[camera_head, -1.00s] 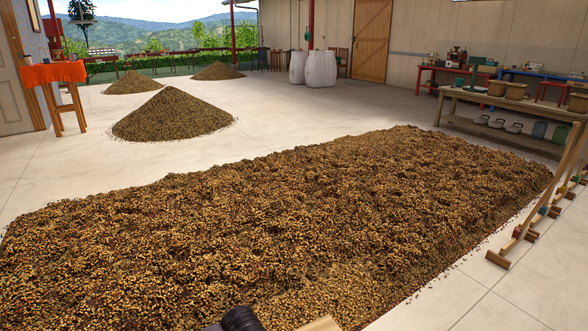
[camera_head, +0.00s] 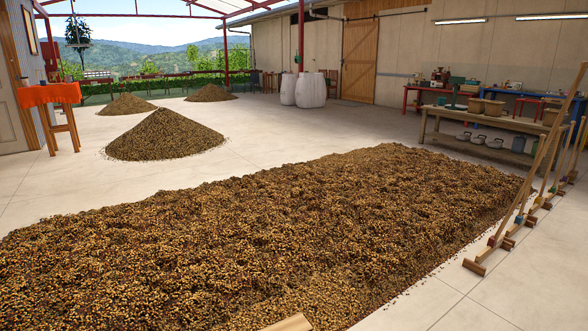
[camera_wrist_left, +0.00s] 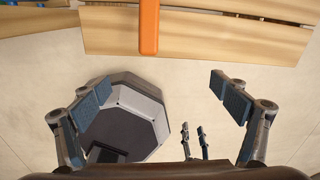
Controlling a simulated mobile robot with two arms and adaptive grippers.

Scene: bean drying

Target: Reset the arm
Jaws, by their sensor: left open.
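My left gripper (camera_wrist_left: 163,98) shows in the left wrist view with its two fingers wide apart and nothing between them. Below it is pale floor and a dark grey octagonal body, likely my base. Two small dark prongs stand in the lower middle of that view; they may be my right gripper, but I cannot tell surely. Neither gripper shows in the head view. A wooden piece (camera_head: 290,323) pokes in at the bottom edge of the head view; what it belongs to is hidden.
A wide bed of beans (camera_head: 250,235) covers the floor ahead. Long-handled wooden rakes (camera_head: 497,243) stand along its right. A bean pile (camera_head: 165,137) lies beyond. A workbench (camera_head: 480,122) is at right. Wooden boards (camera_wrist_left: 205,35) with an orange bar (camera_wrist_left: 149,25) top the wrist view.

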